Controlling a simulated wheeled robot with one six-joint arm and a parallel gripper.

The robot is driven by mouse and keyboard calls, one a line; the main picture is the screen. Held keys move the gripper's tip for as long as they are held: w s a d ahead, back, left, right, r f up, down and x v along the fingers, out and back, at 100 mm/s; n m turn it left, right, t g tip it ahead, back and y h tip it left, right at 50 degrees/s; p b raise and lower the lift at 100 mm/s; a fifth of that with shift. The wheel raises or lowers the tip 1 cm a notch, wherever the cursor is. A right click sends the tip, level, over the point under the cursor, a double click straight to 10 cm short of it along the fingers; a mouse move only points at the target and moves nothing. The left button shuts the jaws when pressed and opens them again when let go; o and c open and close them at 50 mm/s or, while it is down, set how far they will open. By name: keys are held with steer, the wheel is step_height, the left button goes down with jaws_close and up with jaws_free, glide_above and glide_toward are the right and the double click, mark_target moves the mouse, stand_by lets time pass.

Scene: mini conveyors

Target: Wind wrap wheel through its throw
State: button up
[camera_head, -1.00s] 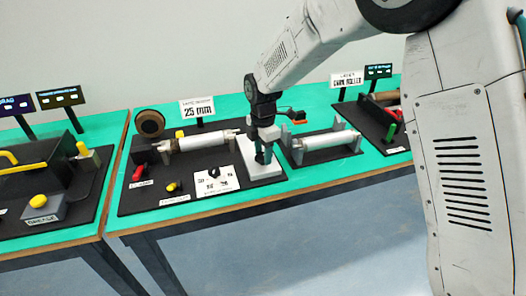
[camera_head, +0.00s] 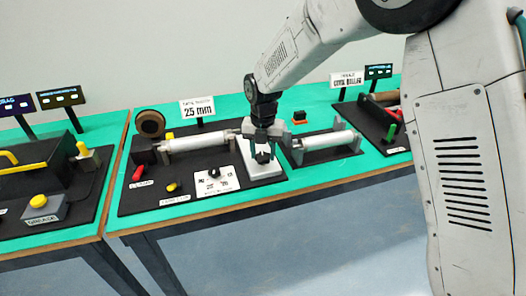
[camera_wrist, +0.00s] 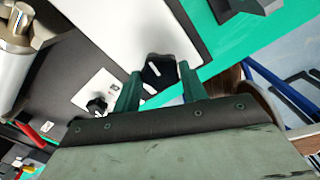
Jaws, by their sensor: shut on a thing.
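The wheel is a small black lobed knob with a white mark (camera_wrist: 160,72), on top of a white block (camera_wrist: 104,18) at the right end of the middle station. My gripper (camera_wrist: 158,88) has one finger on each side of it and is shut on it. In the head view my gripper (camera_head: 263,150) points down over the white block (camera_head: 284,167), and the fingers partly hide the wheel.
A silver roller (camera_head: 198,142) lies left of the white block. A dial card with a black knob (camera_head: 214,180), a red handle (camera_head: 138,173) and a yellow button (camera_head: 172,187) are nearby. A second roller (camera_head: 328,140) stands to the right.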

mark_target(262, 155)
steer(key=shift+w+a+r+n, duration=0.1)
steer(key=shift+n, duration=0.6)
steer(key=o, duration=1)
step_height(262, 155, up, 8)
steer(key=shift+f, duration=0.15)
